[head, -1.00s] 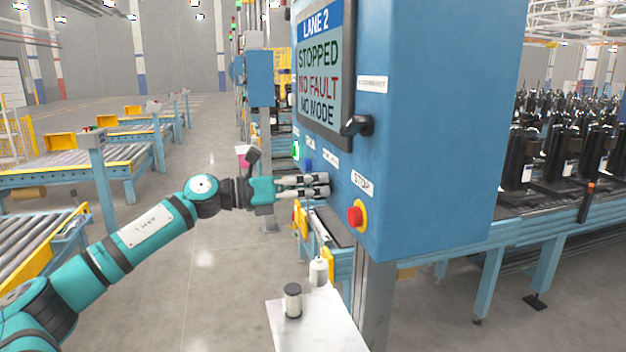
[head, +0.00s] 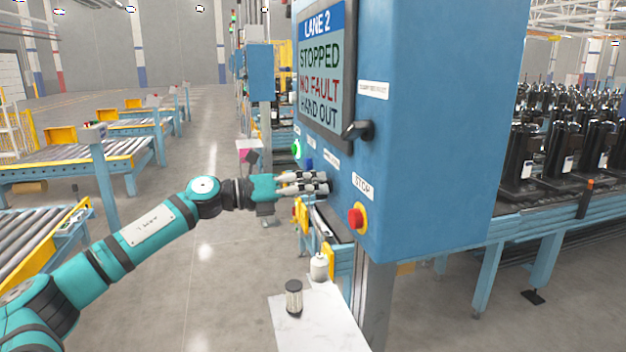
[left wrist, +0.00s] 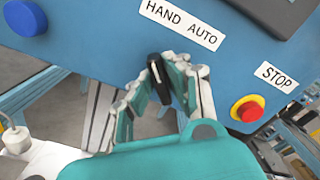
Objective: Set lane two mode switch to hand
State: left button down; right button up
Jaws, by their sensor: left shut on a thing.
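The blue lane 2 control cabinet (head: 430,130) stands at the centre right in the head view. Its screen (head: 320,75) reads "LANE 2, STOPPED, NO FAULT, HAND OUT". In the left wrist view the black mode switch (left wrist: 159,80) sits below the "HAND AUTO" label (left wrist: 181,22), with its knob tilted. My left gripper (head: 326,183) is at the cabinet front, and in the left wrist view its fingers (left wrist: 158,95) are shut on the switch knob. The fingers hide part of the knob. My right gripper is not in view.
A red stop button (head: 356,217) on a yellow base is right of my left gripper. A blue button (left wrist: 25,17) and a green button (head: 296,148) are to the left. A black handle (head: 357,130) juts out above. A white shelf (head: 325,325) with small containers is below.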

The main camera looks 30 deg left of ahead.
pick_arm(q)
jog(key=shift+n, duration=0.5)
jog(key=c, duration=1.3)
grip_release()
jog(key=shift+c, duration=0.2)
jog(key=shift+w, duration=0.1)
jog(key=v, duration=1.2)
jog(key=shift+w+f, duration=0.1)
jog(key=shift+f, duration=0.05)
